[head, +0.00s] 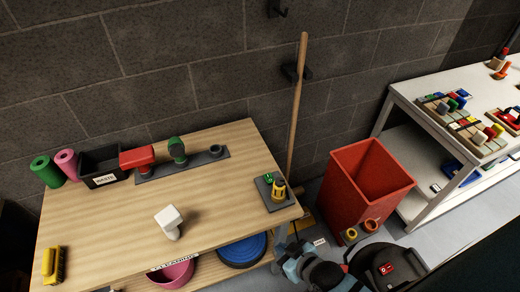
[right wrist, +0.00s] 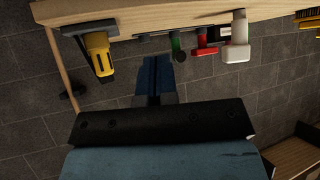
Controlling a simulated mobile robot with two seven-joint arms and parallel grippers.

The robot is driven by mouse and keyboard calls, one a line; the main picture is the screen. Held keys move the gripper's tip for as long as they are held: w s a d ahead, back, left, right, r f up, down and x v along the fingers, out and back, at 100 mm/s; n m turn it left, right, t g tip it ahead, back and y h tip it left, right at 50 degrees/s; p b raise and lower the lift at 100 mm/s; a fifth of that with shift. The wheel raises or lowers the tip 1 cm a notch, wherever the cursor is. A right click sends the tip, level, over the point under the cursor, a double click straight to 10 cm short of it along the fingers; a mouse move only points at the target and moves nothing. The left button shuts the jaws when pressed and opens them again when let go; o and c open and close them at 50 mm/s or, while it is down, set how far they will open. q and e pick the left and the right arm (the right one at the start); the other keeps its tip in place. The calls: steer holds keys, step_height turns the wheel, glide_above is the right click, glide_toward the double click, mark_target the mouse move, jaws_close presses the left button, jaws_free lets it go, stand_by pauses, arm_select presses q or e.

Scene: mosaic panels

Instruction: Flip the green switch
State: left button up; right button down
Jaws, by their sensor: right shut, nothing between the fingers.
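On the wooden table's right end, a grey plate (head: 264,190) carries a small green part (head: 268,178), which looks like the green switch, beside a yellow and black upright piece (head: 279,190). The switch's position is too small to tell. My right gripper (head: 291,247) is just off the table's front right corner, in front of the plate and apart from it. In the right wrist view its blue fingers (right wrist: 155,75) are shut and empty. The yellow piece (right wrist: 97,52) shows there upside down; I cannot make out the green switch. My left gripper is not in view.
The wooden table (head: 110,215) holds a white-headed tool (head: 169,220), a yellow brush (head: 53,264), a black bin (head: 103,167) and a grey rail (head: 205,158) with red and green tools. A red bin (head: 365,180) and a broom handle (head: 298,100) stand right of it. The table's middle is mostly clear.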

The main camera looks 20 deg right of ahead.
mark_target(271, 180)
steer(key=w+n+g+b, duration=0.1)
steer(key=w+n+g, duration=0.1)
steer(key=w, duration=0.3)
steer(key=w+f+n+g+y+b, duration=0.1)
steer(key=w+n+g, duration=0.1)
steer(key=w, duration=0.3)
steer(key=w+a+f+n+g+b, duration=0.1)
steer(key=w+n+g, duration=0.1)
steer(key=w, duration=0.3)
steer(key=shift+w+f+n+g+y, duration=0.15)
steer(key=shift+n+g+y, duration=0.2)
steer(key=shift+n, duration=0.55)
steer(key=w+d+r+n+g, duration=0.1)
steer(key=w+d, duration=0.1)
steer(key=w+d+r+n+g, duration=0.1)
steer(key=w+d, duration=0.1)
steer(key=w, duration=0.1)
steer(key=w+d+r+n+g+h+b, duration=0.1)
steer(key=w+d+r+n, duration=0.1)
steer(key=shift+w, duration=0.3)
steer(key=w+d+r+n+g, duration=0.2)
steer(key=w+d+r, duration=0.5)
steer(key=d+r, duration=0.1)
steer(key=shift+d+b, duration=0.35)
steer(key=shift+d, duration=0.05)
steer(key=shift+g+h, duration=0.25)
